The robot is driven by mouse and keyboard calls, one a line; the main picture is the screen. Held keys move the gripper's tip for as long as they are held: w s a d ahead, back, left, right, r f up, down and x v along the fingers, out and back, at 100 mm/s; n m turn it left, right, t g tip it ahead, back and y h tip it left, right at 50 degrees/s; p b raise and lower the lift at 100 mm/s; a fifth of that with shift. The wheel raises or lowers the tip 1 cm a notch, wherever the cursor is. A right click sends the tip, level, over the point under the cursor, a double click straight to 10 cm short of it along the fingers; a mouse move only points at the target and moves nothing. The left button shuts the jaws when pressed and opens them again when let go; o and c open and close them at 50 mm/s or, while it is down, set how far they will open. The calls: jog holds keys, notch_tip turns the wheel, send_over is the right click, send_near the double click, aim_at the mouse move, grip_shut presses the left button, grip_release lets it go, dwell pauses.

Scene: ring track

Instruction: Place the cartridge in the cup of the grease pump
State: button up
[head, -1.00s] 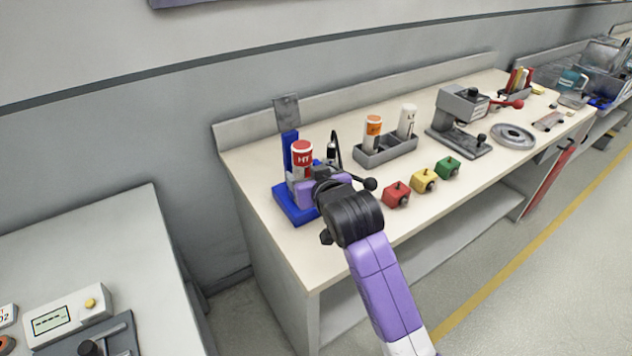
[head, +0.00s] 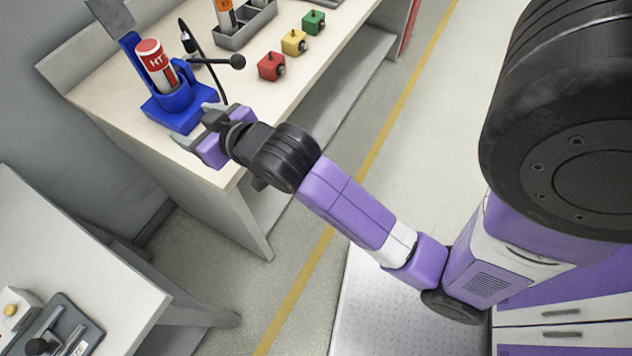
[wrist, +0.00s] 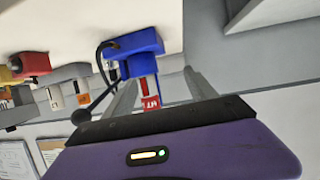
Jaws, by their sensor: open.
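The cartridge with a red "HT" top (head: 153,58) stands nearly upright in the cup of the blue grease pump (head: 178,108), at the left end of the bench. Its lower end is hidden inside the cup. My gripper (head: 196,124) is open and empty, in front of the pump near the bench's edge, apart from the cartridge. In the wrist view, the cartridge's red label (wrist: 150,102) and the blue pump (wrist: 135,52) show beyond the two spread fingers.
The pump's black ball-ended lever (head: 237,62) sticks out to the right. A grey rack (head: 245,32) holds an orange-labelled cartridge (head: 226,16). Red (head: 271,66), yellow (head: 294,41) and green (head: 313,21) blocks line the bench front. Floor space is open in front.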

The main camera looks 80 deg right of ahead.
jog(key=shift+n+y, duration=0.7)
jog(key=s+a+f, duration=0.2)
jog(key=s+a, duration=0.1)
jog(key=s+a+f, duration=0.1)
jog(key=s+a, duration=0.1)
jog(key=shift+f, duration=0.4)
jog(key=s+a+r+n+t+y, duration=0.1)
jog(key=s+a, duration=0.3)
jog(key=s, duration=0.7)
jog(key=s+a+n+t+y, duration=0.1)
jog(key=s+a, duration=0.4)
jog(key=s, duration=0.6)
jog(key=shift+a+r+n+y, duration=0.15)
jog(key=shift+r+n+y, duration=0.3)
jog(key=shift+y, duration=0.45)
jog(key=shift+f, duration=0.15)
